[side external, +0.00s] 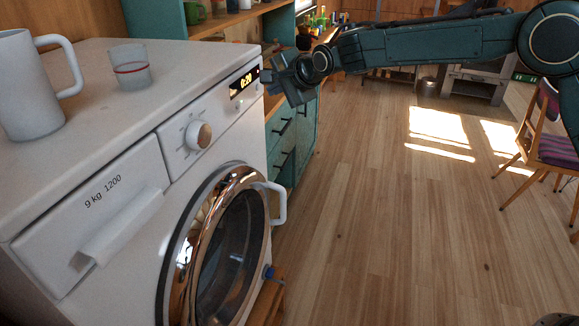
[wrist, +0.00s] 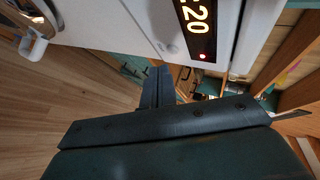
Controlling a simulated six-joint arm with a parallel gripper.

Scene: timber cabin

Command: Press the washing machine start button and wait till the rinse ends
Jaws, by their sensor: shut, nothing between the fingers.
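The white washing machine (side external: 130,215) stands at the left in the side view, its round door (side external: 225,255) closed. Its lit display (side external: 244,81) appears to read 0:20. The wrist view shows part of the display (wrist: 195,28) with "20" and a red light (wrist: 203,56). A small round mark, perhaps the start button (wrist: 172,48), sits beside the display there. My gripper (side external: 270,76) is shut and empty, just off the panel at the display's right end. Its fingers (wrist: 158,86) show in the wrist view below the panel; I cannot tell whether they touch it.
A white mug (side external: 30,85) and a glass with a red band (side external: 130,69) stand on the machine. The dial (side external: 199,135) and door handle (side external: 278,203) stick out in front. Teal drawers (side external: 283,140) stand behind. The wooden floor (side external: 400,240) is clear; a chair (side external: 545,150) stands right.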

